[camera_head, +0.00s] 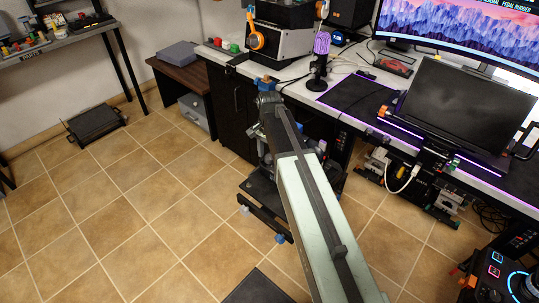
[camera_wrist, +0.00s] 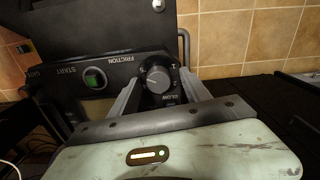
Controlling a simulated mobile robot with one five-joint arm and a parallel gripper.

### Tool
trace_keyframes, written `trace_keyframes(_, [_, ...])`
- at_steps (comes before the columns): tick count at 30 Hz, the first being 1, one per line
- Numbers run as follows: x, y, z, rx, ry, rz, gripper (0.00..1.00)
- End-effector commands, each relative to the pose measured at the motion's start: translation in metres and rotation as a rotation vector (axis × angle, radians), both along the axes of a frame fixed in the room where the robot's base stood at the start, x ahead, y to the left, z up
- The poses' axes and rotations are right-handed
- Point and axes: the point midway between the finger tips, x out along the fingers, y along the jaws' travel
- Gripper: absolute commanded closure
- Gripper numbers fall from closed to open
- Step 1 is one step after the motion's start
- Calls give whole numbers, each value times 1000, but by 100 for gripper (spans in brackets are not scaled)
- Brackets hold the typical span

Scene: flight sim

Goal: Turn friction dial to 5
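The friction dial (camera_wrist: 158,79) is a round dark knob on a black panel, near the middle of the wrist view, with the upside-down word FRICTION beside it. A pale mark shows on its face, but I cannot read the number it points to. My gripper (camera_wrist: 161,80) has its two grey fingers apart, one on each side of the dial. Whether they touch the knob, I cannot tell. In the head view my arm reaches toward the black cabinet under the desk; its fingers and the dial cannot be made out there.
A metal handle (camera_wrist: 184,47) rises on the panel's right. The desk (camera_head: 353,125) with its monitor (camera_head: 455,103) stands to the right. The tiled floor (camera_head: 130,210) at left is largely clear.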

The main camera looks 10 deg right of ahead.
Motion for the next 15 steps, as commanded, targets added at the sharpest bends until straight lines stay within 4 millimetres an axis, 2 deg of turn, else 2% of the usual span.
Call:
trace_keyframes(8, [-1, -1, 8, -1, 1, 0, 45])
trace_keyframes(15, [0, 0, 46, -1, 1, 0, 45])
